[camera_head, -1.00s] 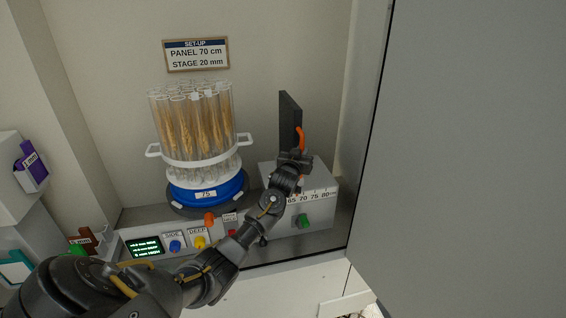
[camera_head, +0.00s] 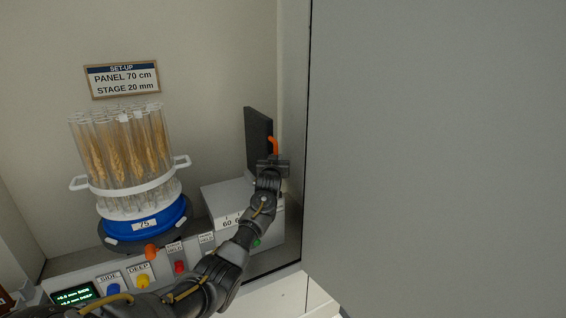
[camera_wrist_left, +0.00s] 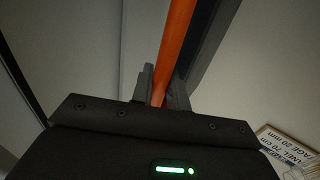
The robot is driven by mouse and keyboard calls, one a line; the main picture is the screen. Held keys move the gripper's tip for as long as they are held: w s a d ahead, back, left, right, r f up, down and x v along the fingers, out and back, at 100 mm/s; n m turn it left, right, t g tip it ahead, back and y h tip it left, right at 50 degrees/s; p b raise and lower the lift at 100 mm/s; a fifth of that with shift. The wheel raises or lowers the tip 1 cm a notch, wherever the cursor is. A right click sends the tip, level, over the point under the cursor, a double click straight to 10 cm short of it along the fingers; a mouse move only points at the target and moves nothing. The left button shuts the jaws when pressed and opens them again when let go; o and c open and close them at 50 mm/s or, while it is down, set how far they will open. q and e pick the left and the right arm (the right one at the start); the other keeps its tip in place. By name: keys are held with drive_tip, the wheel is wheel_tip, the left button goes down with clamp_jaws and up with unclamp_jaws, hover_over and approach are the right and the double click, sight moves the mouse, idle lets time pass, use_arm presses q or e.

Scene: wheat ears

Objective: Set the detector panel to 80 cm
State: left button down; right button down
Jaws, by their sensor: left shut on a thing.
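The dark detector panel (camera_head: 258,138) stands upright above a grey box (camera_head: 222,196) with a printed scale. Its orange handle (camera_head: 275,145) is on the right side. My left gripper (camera_head: 272,160) is shut on this handle. In the left wrist view the orange handle (camera_wrist_left: 176,40) runs between the two fingers (camera_wrist_left: 162,88). On the scale only 60 and part of another number show; my arm hides the rest, so I cannot read the panel's setting. My right gripper is not in view.
A set-up sign (camera_head: 122,80) reads panel 70 cm, stage 20 mm. A rack of wheat tubes (camera_head: 125,150) stands on a blue turntable (camera_head: 150,222) marked 75. Coloured knobs and a small display (camera_head: 75,296) line the front. A large grey door (camera_head: 430,150) closes off the right.

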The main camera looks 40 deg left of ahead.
use_arm(q)
drive_tip(key=shift+d+r, duration=0.1)
drive_tip(key=shift+d, duration=0.05)
drive_tip(key=c, duration=1.7)
unclamp_jaws()
drive_tip(key=shift+w, duration=0.1)
drive_tip(key=shift+o, duration=1.3)
drive_tip(key=shift+w, duration=0.2)
drive_tip(key=shift+s, duration=0.1)
drive_tip(key=shift+s+d, duration=0.1)
drive_tip(key=shift+s, duration=0.2)
drive_tip(key=b+v, duration=0.2)
drive_tip(key=v, duration=0.8)
drive_tip(key=shift+b, duration=0.3)
